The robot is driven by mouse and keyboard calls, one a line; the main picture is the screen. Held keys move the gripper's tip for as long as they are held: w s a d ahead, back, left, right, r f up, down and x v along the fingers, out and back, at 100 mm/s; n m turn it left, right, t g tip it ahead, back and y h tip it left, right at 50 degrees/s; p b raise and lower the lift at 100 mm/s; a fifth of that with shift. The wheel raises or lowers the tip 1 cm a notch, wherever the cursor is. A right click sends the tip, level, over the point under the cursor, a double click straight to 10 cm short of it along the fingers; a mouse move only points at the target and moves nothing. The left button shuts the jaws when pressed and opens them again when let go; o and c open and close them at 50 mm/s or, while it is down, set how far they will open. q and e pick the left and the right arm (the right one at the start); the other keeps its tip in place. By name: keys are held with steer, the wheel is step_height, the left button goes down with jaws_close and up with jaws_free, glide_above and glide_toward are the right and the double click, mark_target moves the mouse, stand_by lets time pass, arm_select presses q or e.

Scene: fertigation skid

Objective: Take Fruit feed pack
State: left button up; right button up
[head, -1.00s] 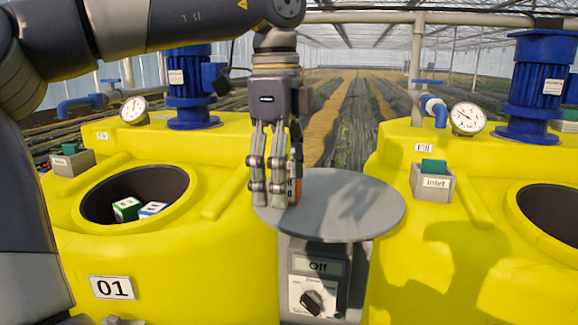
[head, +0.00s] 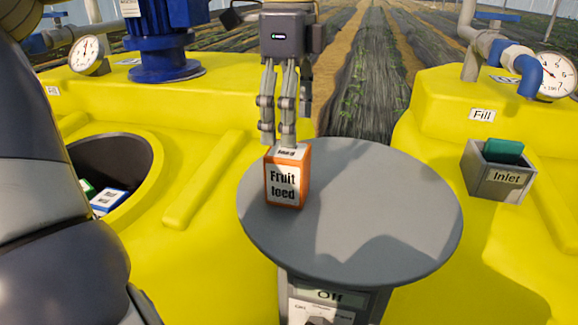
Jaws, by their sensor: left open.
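The Fruit feed pack (head: 284,182) is a small orange box with a white label. It stands upright on the left part of the round grey table (head: 390,235). My left gripper (head: 281,136) points down just above and behind the pack, with its fingers apart. It is open and holds nothing. I cannot tell whether the fingertips touch the pack's top. My right gripper does not show.
A yellow tank (head: 185,270) on the left has an open round hatch (head: 140,150) with a green and a blue-and-white pack (head: 108,201) inside. A second yellow tank (head: 520,255) on the right carries a grey Inlet box (head: 496,180). The table's right side is clear.

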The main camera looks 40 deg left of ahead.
mark_target(288, 150)
arm_select(q)
step_height(288, 150, down, 2)
steer(key=shift+s+f, duration=0.1)
steer(key=shift+f, duration=0.05)
steer(key=shift+a+f, duration=0.1)
steer(key=shift+f, duration=0.25)
steer(key=shift+w+a+f+p, duration=0.1)
steer(key=shift+w+f+p, duration=0.15)
steer(key=shift+p, duration=0.1)
step_height(288, 150, down, 4)
steer(key=shift+s+r+p, duration=0.1)
steer(key=shift+s+p, duration=0.05)
steer(key=shift+p, duration=0.8)
steer(key=shift+f, duration=0.5)
steer(key=shift+c, duration=0.9)
steer(key=shift+r, duration=0.1)
steer(key=c, duration=1.2)
steer(key=shift+c, duration=0.2)
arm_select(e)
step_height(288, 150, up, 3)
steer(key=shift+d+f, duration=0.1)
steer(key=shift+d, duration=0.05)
